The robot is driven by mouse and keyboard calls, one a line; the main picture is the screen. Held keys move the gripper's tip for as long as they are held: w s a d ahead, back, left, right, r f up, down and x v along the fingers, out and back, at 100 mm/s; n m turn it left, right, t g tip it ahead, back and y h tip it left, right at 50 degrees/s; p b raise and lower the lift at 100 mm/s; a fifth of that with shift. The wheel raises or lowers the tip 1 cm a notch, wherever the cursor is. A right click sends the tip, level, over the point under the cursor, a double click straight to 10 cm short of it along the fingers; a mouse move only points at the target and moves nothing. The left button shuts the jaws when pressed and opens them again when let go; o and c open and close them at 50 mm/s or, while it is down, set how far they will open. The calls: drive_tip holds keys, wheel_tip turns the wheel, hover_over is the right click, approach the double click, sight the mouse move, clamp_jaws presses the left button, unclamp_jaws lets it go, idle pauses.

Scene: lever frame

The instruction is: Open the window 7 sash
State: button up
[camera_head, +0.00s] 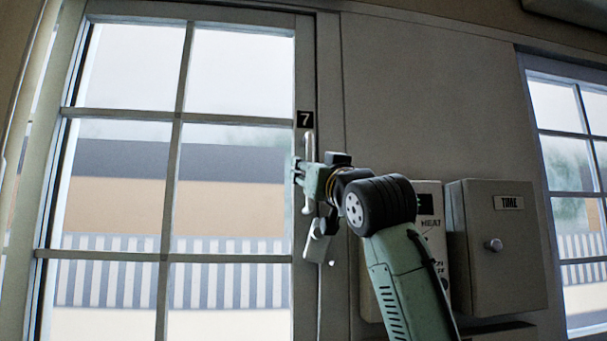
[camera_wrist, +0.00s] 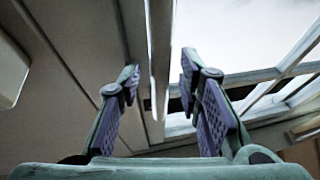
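The window 7 sash (camera_head: 178,180) is a tall pale frame with several panes at the left in the head view. It appears closed against its jamb. A black label "7" (camera_head: 305,119) sits on its right stile. Below the label is a pale upright handle bar (camera_head: 309,146), partly hidden by my gripper (camera_head: 298,172). In the wrist view my gripper (camera_wrist: 160,78) is open, its two purple-padded fingers spread. The handle bar (camera_wrist: 160,50) runs between the fingertips, with gaps visible on both sides. Whether the bar lies fully within finger depth is unclear.
A grey box labelled "TIME" (camera_head: 500,245) with a round knob, and a pale panel marked "HEAT" (camera_head: 430,222), are on the wall right of my arm. Another window (camera_head: 572,190) is at the far right. The wall above the boxes is bare.

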drive_tip(key=shift+w+r, duration=0.15)
drive_tip(key=shift+s, duration=0.2)
clamp_jaws()
idle(0.7)
